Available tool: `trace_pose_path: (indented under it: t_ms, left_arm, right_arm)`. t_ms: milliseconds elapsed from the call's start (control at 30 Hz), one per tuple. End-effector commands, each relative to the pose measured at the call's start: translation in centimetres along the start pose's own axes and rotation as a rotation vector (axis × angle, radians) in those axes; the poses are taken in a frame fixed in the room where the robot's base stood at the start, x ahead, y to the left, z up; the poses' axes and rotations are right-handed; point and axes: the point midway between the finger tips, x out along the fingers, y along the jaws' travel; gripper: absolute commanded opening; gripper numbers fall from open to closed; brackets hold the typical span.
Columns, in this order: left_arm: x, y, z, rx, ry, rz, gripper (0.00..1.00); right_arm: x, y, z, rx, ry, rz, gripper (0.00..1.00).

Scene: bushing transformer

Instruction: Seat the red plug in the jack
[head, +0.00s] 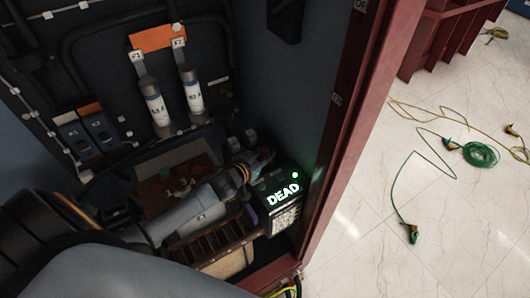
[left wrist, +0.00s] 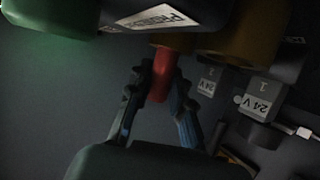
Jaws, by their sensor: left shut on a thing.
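The red plug (left wrist: 161,80) shows in the left wrist view between the two dark fingers of my left gripper (left wrist: 155,72), which is shut on it. The plug's far end meets a brown-yellow part beside a dark labelled box; I cannot tell whether it is inside a jack. In the head view my left gripper (head: 262,160) is inside the cabinet, by the upper edge of a black tester (head: 270,186) whose lit screen reads "DEAD". The plug and the jack cannot be made out in the head view. My right gripper is not in view.
Two fuse cylinders (head: 156,108) stand on the cabinet's back panel, with breakers (head: 97,128) at left. Blocks marked 24 V (left wrist: 259,103) are close right of the gripper. A red cabinet frame (head: 333,150) bounds the right side; loose green cables (head: 397,190) lie on the floor.

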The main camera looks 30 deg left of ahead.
Motion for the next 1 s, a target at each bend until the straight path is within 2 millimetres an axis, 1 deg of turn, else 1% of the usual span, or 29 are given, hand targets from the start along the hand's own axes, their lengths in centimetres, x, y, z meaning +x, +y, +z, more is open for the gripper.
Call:
trace_pose_path:
  t_ms: [167,267,300,367,400,667,767,867,1000]
  left_arm:
    - [0.0,0.0,0.0,0.0,0.001,0.0,0.0]
    - [0.1,0.0,0.3,0.0,0.0,-0.001,0.0]
    - [0.1,0.0,0.3,0.001,0.0,-0.001,0.26]
    - [0.1,0.0,0.2,0.001,0.0,-0.001,0.39]
    - [0.1,0.0,0.2,0.001,0.0,-0.001,0.43]
    - [0.1,0.0,0.2,0.001,0.0,-0.001,0.43]
    - [-0.2,0.0,-0.2,0.001,0.0,0.0,0.43]
    - [-1.3,0.0,0.1,0.0,-0.001,0.0,0.43]
    - [-4.2,0.0,0.2,0.001,-0.003,0.0,0.43]
  right_arm:
    - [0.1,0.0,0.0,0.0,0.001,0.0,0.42]
    - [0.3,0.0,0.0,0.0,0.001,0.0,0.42]
    - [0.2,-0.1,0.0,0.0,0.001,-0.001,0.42]
    - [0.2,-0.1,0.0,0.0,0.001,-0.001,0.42]
    - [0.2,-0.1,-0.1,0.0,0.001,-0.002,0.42]
    - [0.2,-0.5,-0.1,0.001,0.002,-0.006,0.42]
    - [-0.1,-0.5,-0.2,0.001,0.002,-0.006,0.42]
    - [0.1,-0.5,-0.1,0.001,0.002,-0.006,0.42]
    - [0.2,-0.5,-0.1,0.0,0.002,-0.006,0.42]
